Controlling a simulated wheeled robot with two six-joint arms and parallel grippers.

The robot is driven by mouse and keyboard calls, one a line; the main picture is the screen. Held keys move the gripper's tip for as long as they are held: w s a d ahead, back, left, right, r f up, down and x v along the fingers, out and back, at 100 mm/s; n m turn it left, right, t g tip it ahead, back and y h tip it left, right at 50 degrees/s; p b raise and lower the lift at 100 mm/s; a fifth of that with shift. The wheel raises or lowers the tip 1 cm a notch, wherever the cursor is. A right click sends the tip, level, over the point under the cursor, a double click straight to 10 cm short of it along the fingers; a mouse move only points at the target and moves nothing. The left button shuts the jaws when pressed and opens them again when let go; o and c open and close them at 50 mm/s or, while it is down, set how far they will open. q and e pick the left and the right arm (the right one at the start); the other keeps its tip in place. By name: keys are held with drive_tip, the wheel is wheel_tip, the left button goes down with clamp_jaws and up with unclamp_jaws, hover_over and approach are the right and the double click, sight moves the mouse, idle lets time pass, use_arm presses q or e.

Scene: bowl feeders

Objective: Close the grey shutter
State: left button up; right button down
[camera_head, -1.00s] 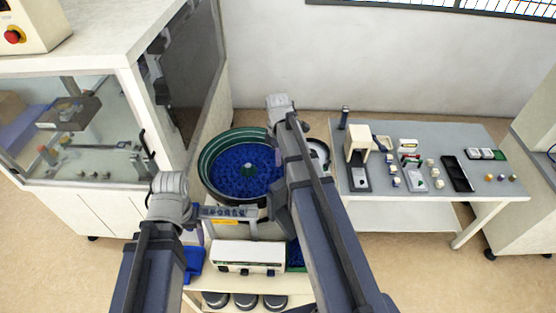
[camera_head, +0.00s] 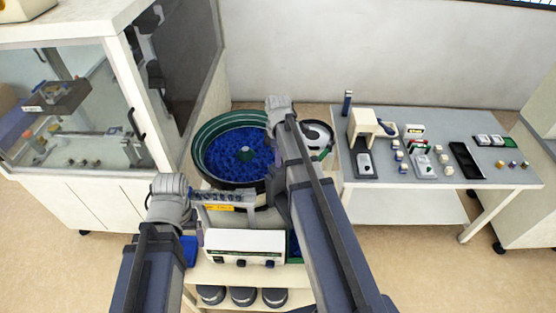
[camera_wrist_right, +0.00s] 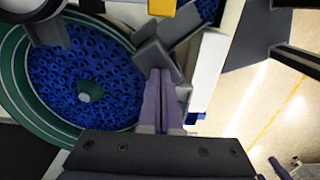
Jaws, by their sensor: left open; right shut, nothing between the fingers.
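A grey angled metal piece (camera_wrist_right: 158,48), which may be the grey shutter, stands at the bowl's edge in the right wrist view. My right gripper (camera_wrist_right: 165,82) has its purple fingers together, empty, with the tips close to this piece; I cannot tell whether they touch. In the head view the right arm (camera_head: 315,215) reaches over the feeder and hides its fingers and the grey piece. The green feeder bowl (camera_head: 202,140) holds blue parts. My left gripper (camera_head: 200,222) is at the feeder's front left, open, mostly hidden by its own wrist.
A white control box (camera_head: 235,240) sits below the bowl. A smaller round bowl (camera_head: 318,133) is right of my right arm. A grey table (camera_head: 440,130) with small parts stands at right. A glass-fronted cabinet (camera_head: 80,185) stands at left. Floor shows between.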

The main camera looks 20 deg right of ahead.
wheel_tip(320, 180, down, 4)
drive_tip(key=b, duration=0.4)
drive_tip(key=shift+s+a, duration=0.1)
drive_tip(key=shift+s, duration=0.1)
drive_tip(key=shift+s+a+r, duration=0.1)
drive_tip(key=shift+s+r, duration=0.05)
drive_tip(key=shift+r, duration=0.05)
drive_tip(key=shift+f, duration=0.1)
drive_tip(key=shift+s, duration=0.1)
drive_tip(key=shift+w+r+p, duration=0.3)
drive_tip(key=shift+r+p, duration=0.3)
drive_tip(key=shift+p, duration=0.15)
wheel_tip(320, 180, up, 7)
drive_tip(key=p, duration=0.7)
drive_tip(key=shift+r, duration=0.1)
